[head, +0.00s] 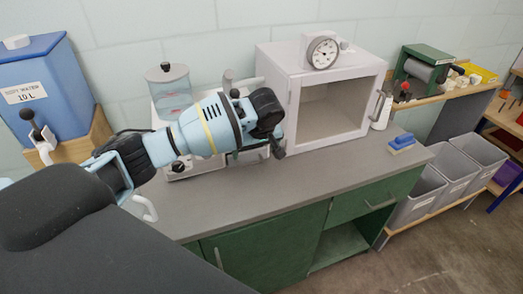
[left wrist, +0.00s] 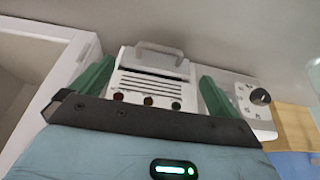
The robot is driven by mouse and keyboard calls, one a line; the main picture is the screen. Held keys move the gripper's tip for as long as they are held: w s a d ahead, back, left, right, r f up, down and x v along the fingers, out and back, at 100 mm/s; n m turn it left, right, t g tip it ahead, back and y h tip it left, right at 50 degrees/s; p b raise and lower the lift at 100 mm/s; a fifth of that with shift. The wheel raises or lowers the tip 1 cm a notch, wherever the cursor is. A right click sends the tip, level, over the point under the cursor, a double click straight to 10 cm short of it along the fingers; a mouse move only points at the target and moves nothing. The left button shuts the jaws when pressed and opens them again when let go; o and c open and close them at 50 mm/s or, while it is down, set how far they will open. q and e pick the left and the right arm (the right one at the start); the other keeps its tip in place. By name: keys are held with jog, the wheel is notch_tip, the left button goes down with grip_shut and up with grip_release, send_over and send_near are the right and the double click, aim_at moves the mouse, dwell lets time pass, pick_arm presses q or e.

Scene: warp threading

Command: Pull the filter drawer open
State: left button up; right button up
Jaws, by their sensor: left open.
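A white appliance (head: 188,168) stands on the counter, mostly hidden behind my left arm in the head view. In the left wrist view its white slotted front (left wrist: 150,88) shows a grey handle (left wrist: 160,55) at its far end and dark red and black knobs at its near end. I take this slotted part with the handle to be the filter drawer. My left gripper (left wrist: 156,70) is open, its two green fingers apart on either side of the slotted front, with nothing between them gripped. In the head view my left gripper (head: 272,130) hangs over the appliance, its fingertips hidden. My right gripper is not in view.
A white oven-like box (head: 273,95) with a dial (head: 322,52) stands close right of the gripper. A clear lidded container (head: 170,90) and a blue water tank (head: 35,85) stand left. A blue sponge (head: 402,142) lies on the counter (head: 330,165), whose front strip is clear.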

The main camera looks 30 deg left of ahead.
aim_at(252, 164)
pick_arm(q)
jog(key=x, duration=0.3)
jog(key=b+x, duration=0.1)
jog(key=x, duration=0.2)
jog(key=shift+s+a+f, duration=0.1)
jog(key=shift+s+f, duration=0.05)
jog(key=shift+f, duration=0.1)
jog(key=shift+a+f, duration=0.2)
jog(key=shift+f, duration=0.25)
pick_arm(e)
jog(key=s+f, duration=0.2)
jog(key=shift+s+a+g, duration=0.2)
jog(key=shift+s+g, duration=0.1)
pick_arm(q)
jog(key=c, duration=1.3)
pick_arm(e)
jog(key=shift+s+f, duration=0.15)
